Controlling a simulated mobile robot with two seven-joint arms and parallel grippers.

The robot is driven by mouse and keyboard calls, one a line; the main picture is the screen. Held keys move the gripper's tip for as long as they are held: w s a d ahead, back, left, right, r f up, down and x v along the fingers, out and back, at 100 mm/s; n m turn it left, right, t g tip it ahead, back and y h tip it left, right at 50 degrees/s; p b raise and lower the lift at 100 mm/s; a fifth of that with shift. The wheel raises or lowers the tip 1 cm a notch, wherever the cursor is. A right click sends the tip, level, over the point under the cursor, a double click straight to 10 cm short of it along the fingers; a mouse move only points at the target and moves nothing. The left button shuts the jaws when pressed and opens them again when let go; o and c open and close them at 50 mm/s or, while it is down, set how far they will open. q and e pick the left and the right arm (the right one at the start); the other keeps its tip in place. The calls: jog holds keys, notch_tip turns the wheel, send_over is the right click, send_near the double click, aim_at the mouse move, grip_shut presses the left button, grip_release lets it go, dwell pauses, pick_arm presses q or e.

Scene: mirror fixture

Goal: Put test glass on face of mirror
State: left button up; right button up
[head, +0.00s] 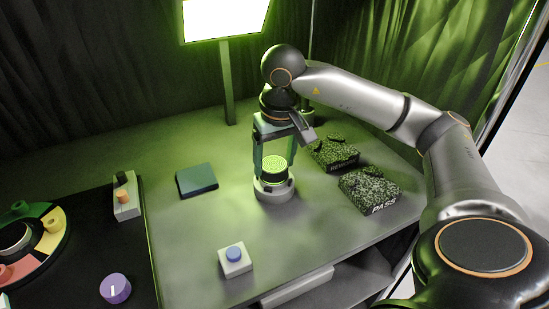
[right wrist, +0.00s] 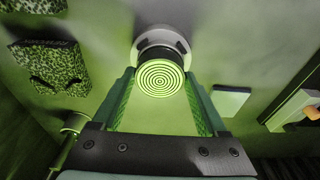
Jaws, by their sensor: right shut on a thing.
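The test glass, a pale green disc with concentric rings (head: 273,168), is between the fingertips of my right gripper (head: 273,163). In the right wrist view the disc (right wrist: 160,80) sits between the two green fingers, which are shut on it. Below it stands a round light-grey fixture (head: 274,193) on the table; its notched rim also shows in the right wrist view (right wrist: 172,37). The disc is over the fixture's middle and hides the mirror face. I cannot tell whether the disc touches it. My left gripper is not in view.
Two speckled boxes (head: 369,190) (head: 333,151) lie right of the fixture. A dark green square block (head: 196,180) lies to its left. A blue-button box (head: 235,259) stands nearer. A black panel with a coloured dial (head: 52,222) is at left. A lamp post (head: 227,85) stands behind.

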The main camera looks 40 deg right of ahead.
aim_at(277, 167)
jog(key=shift+f, duration=0.2)
jog(key=o, duration=1.5)
jog(key=shift+r, duration=0.1)
jog(key=shift+c, duration=0.2)
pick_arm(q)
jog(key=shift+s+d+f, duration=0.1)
pick_arm(e)
jog(key=shift+r, duration=0.35)
jog(key=r, duration=0.2)
jog(key=r+p, duration=0.1)
jog(key=r, duration=0.1)
jog(key=s+r, duration=0.1)
jog(key=r, duration=0.2)
jog(key=shift+a+p, duration=0.15)
jog(key=shift+p, duration=0.2)
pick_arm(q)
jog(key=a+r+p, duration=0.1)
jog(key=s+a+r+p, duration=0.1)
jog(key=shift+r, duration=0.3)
pick_arm(e)
jog(key=r, duration=0.4)
jog(key=shift+s+a+r, duration=0.15)
jog(key=shift+s+r, duration=0.15)
jog(key=shift+s, duration=0.05)
